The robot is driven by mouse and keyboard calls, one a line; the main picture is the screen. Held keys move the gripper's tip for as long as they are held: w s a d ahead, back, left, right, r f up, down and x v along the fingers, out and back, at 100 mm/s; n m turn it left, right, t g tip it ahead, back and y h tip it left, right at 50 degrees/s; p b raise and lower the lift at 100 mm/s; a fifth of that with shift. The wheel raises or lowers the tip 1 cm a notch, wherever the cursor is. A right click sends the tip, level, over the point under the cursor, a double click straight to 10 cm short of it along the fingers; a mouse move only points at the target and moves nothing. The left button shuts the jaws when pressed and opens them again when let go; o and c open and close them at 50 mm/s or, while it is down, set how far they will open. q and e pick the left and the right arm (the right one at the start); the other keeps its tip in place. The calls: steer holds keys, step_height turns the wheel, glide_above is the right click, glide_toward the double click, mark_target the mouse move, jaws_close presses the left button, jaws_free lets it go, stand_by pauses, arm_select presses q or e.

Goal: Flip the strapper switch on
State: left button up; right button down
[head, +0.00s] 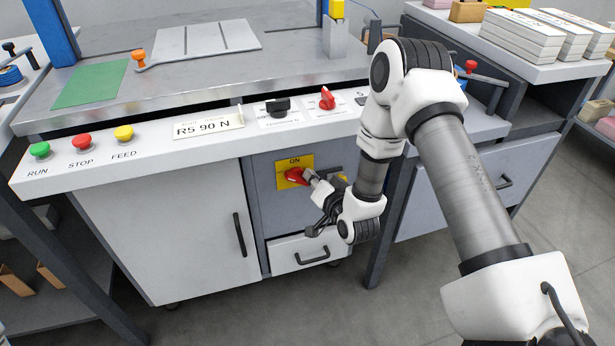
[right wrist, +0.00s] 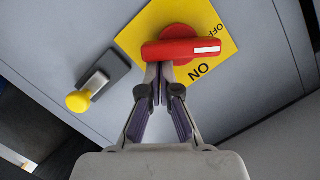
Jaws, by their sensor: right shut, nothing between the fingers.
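The strapper switch is a red rotary handle (head: 296,175) on a yellow plate (head: 281,184) marked ON at its top, on the grey cabinet front. In the right wrist view the red handle (right wrist: 180,49) lies level, and its white mark points right, between the words ON and OFF. My right gripper (head: 309,177) is shut and empty, its fingertips at the handle. In the right wrist view my right gripper (right wrist: 160,78) meets the handle's lower edge, left of the white mark; I cannot tell whether it touches. My left gripper is not in view.
A yellow knob on a dark bracket (right wrist: 78,101) sits beside the plate. Above are a red rotary knob (head: 327,98), a black switch (head: 278,107) and green, red and yellow buttons (head: 82,141). A drawer (head: 298,252) lies below. Paper stacks (head: 522,38) stand at upper right.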

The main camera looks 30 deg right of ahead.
step_height(320, 180, down, 3)
steer(key=m+b, duration=0.2)
steer(key=m, duration=0.1)
steer(key=m+t+y+b, duration=0.1)
steer(key=m+b, duration=0.2)
steer(key=shift+a+r+m+t+b, duration=0.1)
steer(key=shift+a+m+t+b, duration=0.05)
steer(key=shift+m+t+b, duration=0.2)
steer(key=shift+a, duration=0.1)
stand_by(0.6)
